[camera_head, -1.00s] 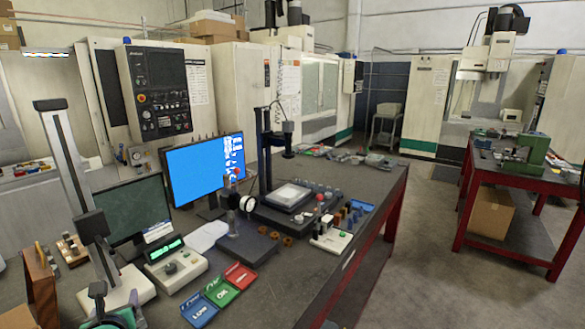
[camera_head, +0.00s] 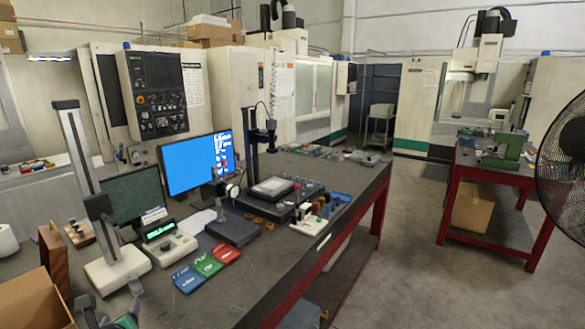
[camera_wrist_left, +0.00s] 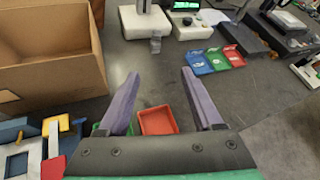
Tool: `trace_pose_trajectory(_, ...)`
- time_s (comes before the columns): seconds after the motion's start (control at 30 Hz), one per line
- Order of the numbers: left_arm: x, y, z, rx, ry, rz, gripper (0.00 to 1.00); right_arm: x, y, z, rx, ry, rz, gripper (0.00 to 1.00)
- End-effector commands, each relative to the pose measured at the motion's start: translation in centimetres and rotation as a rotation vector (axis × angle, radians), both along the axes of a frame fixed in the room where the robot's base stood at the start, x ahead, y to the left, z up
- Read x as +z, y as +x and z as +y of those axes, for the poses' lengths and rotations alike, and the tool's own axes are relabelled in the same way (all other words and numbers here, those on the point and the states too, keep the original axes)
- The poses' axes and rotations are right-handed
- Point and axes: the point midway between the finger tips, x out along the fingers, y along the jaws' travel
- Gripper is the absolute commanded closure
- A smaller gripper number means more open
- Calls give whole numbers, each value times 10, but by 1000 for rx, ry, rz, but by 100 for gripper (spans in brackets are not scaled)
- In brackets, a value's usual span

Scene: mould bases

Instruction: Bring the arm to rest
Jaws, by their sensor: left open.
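My left gripper (camera_head: 110,310) shows only partly at the bottom left of the head view, low in front of the height gauge (camera_head: 85,180). In the left wrist view my left gripper (camera_wrist_left: 160,75) has its two purple-grey fingers wide apart with nothing between the tips. The fingers point over the grey bench top (camera_wrist_left: 250,100). A small red tray (camera_wrist_left: 158,120) shows beyond the palm, between the fingers. My right gripper is not in view.
An open cardboard box (camera_wrist_left: 50,65) stands left of the left gripper. Blue, green and red trays (camera_wrist_left: 222,58) lie ahead to the right. The gauge's white base (camera_wrist_left: 150,20) stands ahead. Colored parts (camera_wrist_left: 40,145) lie at lower left. A fan (camera_head: 565,165) stands at the right.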

Motion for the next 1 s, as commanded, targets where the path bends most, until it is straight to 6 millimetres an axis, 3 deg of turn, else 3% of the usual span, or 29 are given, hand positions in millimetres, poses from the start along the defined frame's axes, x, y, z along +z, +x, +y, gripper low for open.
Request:
trace_pose_trajectory(0.2, -27, -16, -16, 125, -304, -58, 33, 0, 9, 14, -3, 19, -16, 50)
trace_pose_trajectory(0.43, -67, -48, -46, 404, -783, -118, 33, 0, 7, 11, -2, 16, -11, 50)
trace_pose_trajectory(0.7, -120, -113, -98, 1027, -1381, -158, 33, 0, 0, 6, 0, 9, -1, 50)
trace_pose_trajectory(1.0, -147, -175, -140, 1673, -1628, -206, 33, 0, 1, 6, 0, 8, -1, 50)
